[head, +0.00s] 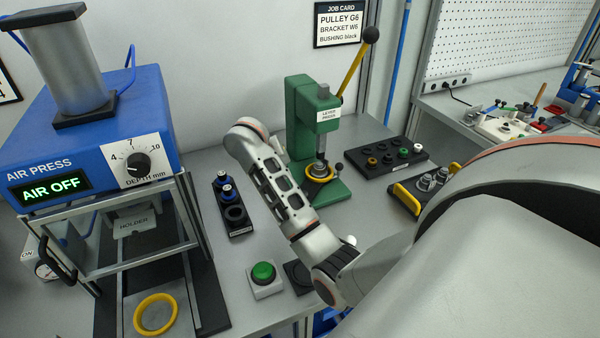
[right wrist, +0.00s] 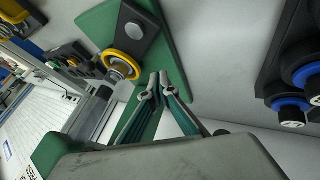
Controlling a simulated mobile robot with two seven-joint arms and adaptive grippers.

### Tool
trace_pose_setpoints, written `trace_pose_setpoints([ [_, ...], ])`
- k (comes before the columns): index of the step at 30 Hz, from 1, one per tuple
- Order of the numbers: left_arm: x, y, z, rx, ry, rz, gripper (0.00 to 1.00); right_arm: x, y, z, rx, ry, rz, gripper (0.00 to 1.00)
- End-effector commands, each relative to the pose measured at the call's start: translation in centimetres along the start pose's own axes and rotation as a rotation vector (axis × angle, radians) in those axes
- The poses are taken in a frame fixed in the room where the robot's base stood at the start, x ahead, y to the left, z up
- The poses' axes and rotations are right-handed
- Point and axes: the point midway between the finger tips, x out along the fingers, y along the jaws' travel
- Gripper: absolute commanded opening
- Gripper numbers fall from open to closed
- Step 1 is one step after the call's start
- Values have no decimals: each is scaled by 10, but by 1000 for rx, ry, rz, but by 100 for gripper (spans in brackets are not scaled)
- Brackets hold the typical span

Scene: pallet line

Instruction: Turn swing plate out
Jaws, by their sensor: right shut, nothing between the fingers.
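The green lever press (head: 305,115) stands at the back middle of the bench in the head view. A yellow ring (head: 320,172) sits around steel parts at its foot, with a small black knob (head: 339,167) beside it. In the right wrist view a dark plate (right wrist: 150,25) lies on the press's green base, with the yellow ring (right wrist: 122,60) next to it; this looks like the swing plate. My right gripper (right wrist: 160,86) is shut and empty, its tips apart from ring and plate. In the head view my right arm hides its fingers. My left gripper is not in view.
The blue air press (head: 90,130) stands at left, reading AIR OFF. A black holder (head: 234,212) with blue-ringed parts and a green button (head: 263,273) are left of my arm. A black tray (head: 385,160) of bushings and a yellow-handled tray (head: 408,197) stand right of the lever press.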

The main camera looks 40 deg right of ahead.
Motion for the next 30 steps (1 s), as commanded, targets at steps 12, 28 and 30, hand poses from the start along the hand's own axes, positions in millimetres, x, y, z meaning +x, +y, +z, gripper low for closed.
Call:
trace_pose_setpoints([
  [12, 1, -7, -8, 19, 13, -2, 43, 53, 27, 0, 1, 0, 3, 0],
  [28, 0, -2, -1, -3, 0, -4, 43, 57, 35, 0, 1, 0, -1, 0],
  [30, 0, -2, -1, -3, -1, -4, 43, 57, 34, 0, 4, -2, 0, 0],
])
